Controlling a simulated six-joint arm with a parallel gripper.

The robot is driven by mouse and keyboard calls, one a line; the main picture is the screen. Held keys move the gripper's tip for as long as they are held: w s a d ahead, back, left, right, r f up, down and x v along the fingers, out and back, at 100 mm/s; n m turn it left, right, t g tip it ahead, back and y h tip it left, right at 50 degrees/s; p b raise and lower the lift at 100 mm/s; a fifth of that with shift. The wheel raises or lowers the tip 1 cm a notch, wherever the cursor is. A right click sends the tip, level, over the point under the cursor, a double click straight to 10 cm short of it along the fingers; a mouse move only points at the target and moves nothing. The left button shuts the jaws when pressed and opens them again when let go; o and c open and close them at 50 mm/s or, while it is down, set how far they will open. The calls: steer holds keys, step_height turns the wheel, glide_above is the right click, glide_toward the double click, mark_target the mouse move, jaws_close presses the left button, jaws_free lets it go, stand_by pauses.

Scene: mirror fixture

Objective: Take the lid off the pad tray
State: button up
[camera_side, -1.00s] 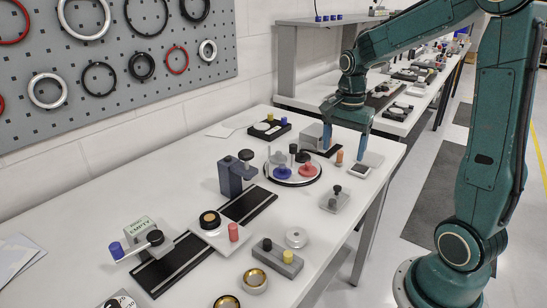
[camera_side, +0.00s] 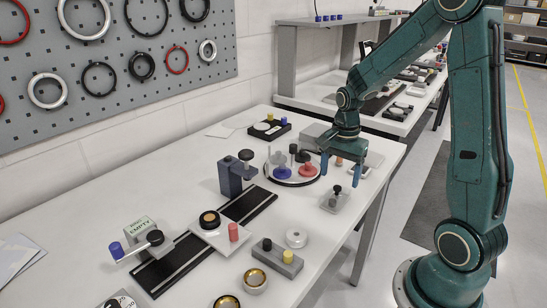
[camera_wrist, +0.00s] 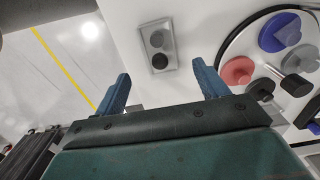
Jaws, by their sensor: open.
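A small grey square tray (camera_side: 334,203) with a dark upright knob stands near the table's right edge. I take it for the pad tray; whether a clear lid covers it I cannot tell. In the wrist view the same tray (camera_wrist: 168,29) shows a grey disc and a black disc, ahead of my fingertips. My gripper (camera_side: 342,177) is open and empty, fingers pointing down, above and slightly behind the tray. It also shows in the wrist view (camera_wrist: 161,76), with a gap between the fingertips and nothing between them.
A round plate (camera_wrist: 230,38) with red, blue and dark knobbed pieces stands close beside the tray. A grey block with knobs (camera_side: 278,258) and a white round part (camera_side: 297,238) stand in front. The table edge and floor (camera_wrist: 55,75) are close on the other side.

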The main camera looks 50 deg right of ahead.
mark_target(338, 186)
steer(key=shift+f, duration=0.4)
steer(key=shift+f, duration=2.6)
steer(key=c, duration=1)
